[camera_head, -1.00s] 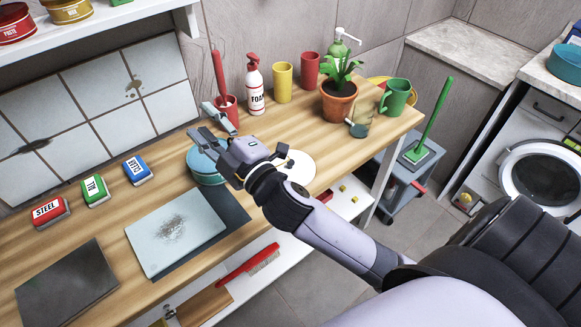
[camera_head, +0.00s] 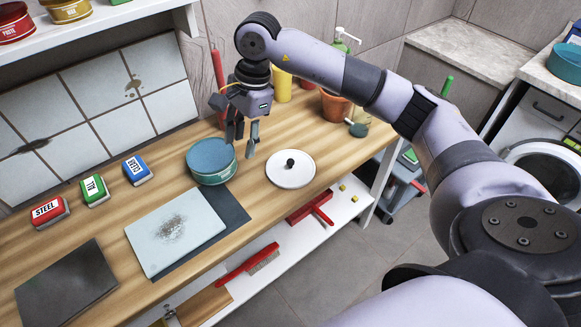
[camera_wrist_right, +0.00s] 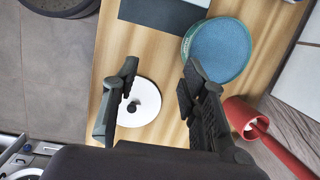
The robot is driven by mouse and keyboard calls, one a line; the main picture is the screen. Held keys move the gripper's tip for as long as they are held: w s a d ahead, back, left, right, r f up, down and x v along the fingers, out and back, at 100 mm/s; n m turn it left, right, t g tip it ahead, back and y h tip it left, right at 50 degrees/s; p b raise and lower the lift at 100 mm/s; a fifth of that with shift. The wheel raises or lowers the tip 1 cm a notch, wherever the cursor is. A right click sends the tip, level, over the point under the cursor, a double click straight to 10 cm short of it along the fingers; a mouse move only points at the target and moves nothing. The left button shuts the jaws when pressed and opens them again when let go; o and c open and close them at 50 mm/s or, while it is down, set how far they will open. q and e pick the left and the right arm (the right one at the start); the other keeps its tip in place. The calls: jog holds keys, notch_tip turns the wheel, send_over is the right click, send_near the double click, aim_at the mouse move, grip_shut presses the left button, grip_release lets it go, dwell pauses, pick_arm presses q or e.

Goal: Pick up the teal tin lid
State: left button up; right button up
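A round teal tin (camera_head: 213,176) with a flat blue-teal top (camera_head: 210,155) stands on the wooden worktop; I cannot tell whether that top is a separate lid. In the right wrist view the tin's top (camera_wrist_right: 219,50) lies at the upper right, beyond the right-hand finger. My right gripper (camera_head: 241,142) points down above the worktop, to the right of the tin and apart from it. Its fingers are spread and empty; they also show in the right wrist view (camera_wrist_right: 160,68). My left gripper is not in view.
A white disc with a black knob (camera_head: 290,178) lies right of the tin. A pale plate (camera_head: 160,245) on a dark mat lies in front. Labelled blocks (camera_head: 95,192) stand left. A red holder (camera_wrist_right: 240,112) is close to the gripper. Another teal tin (camera_head: 567,66) stands far right.

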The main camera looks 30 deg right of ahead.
jog(key=d+r+h, duration=0.3)
jog(key=d+h, duration=0.1)
jog(key=d, duration=0.6)
jog(key=p, duration=0.2)
send_over(291, 161)
jog(key=shift+m, duration=0.3)
jog(key=f, duration=1.1)
jog(key=shift+w+a+f, duration=0.1)
jog(key=shift+a+f, duration=0.1)
jog(key=shift+a, duration=0.05)
jog(key=shift+f+g+p, duration=0.3)
jog(key=shift+f+p, duration=0.15)
jog(key=shift+f, duration=0.1)
notch_tip(291, 161, down, 4)
jog(key=shift+d+r+p, duration=0.15)
jog(key=shift+r+p, duration=0.05)
jog(key=shift+p, duration=0.4)
jog(key=shift+f, duration=0.4)
jog(key=shift+c, duration=0.2)
grip_shut()
